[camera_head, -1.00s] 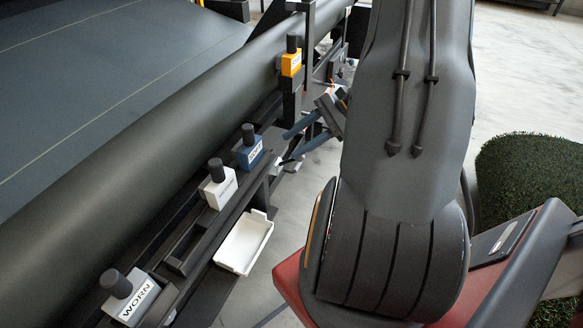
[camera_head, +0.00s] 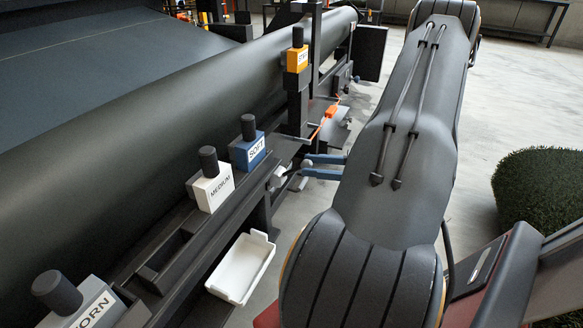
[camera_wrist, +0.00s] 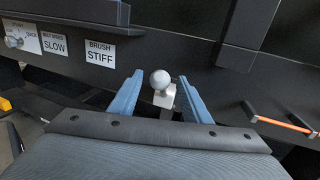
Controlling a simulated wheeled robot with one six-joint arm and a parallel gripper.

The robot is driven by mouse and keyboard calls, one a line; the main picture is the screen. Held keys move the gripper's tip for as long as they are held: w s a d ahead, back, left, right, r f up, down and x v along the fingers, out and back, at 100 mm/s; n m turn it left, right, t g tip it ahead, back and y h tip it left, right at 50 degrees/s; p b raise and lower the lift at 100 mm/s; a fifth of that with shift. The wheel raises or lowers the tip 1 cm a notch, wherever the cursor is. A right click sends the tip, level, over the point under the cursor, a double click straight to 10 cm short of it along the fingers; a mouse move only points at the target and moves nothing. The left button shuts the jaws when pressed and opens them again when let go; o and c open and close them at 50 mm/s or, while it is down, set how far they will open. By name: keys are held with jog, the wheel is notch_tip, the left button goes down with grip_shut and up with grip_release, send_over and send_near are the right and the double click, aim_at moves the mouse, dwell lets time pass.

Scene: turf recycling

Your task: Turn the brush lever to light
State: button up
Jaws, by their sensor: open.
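The brush lever (camera_wrist: 161,79) has a grey ball knob on a pale block. In the wrist view it appears between the two blue fingers of my gripper (camera_wrist: 160,76), which is open. No contact shows, and the depth between knob and fingertips is hard to judge. A white label (camera_wrist: 101,52) reading "BRUSH STIFF" is on the dark panel to the left of the knob. In the head view, my gripper (camera_head: 304,166) points left at the machine's side, close to a small pale knob (camera_head: 280,176).
A "SLOW" label (camera_wrist: 54,46) and another knob (camera_wrist: 14,42) are at the left. An orange-handled bar (camera_wrist: 287,122) is at the right. A white tray (camera_head: 241,268) and labelled blocks, including MEDIUM (camera_head: 213,187) and SOFT (camera_head: 249,150), line the machine.

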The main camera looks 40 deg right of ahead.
jog(key=b+x, duration=0.1)
jog(key=x, duration=0.5)
jog(key=shift+c, duration=0.2)
grip_shut()
